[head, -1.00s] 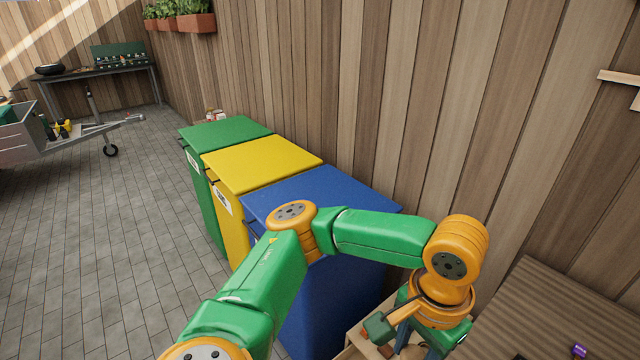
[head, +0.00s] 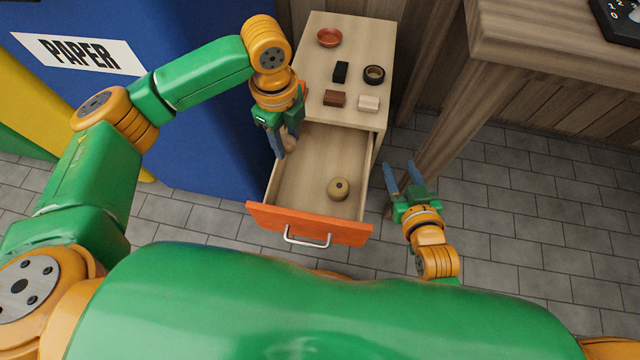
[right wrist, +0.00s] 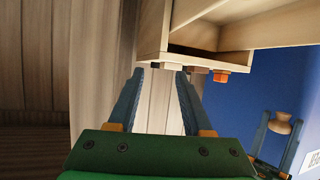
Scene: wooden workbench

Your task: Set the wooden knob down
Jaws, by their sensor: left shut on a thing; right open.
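The wooden knob (head: 290,141) is pale tan and rounded. My left gripper (head: 283,150) is shut on it, over the left side of the open drawer (head: 304,180). The fingers hide part of the knob. The knob (right wrist: 281,122) also shows in the right wrist view, at the right, between the fingers of my left gripper (right wrist: 278,134). My right gripper (head: 403,170) is open and empty, to the right of the drawer. Its spread fingers (right wrist: 160,74) show in the right wrist view with nothing between them.
The drawer has an orange front (head: 310,224) and holds a round olive-tan thing (head: 339,188). On the cabinet top (head: 310,78) are a terracotta dish (head: 330,37), black block (head: 341,72), tape roll (head: 374,74), brown block (head: 334,99) and cream block (head: 368,102). A blue bin (head: 205,130) stands left.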

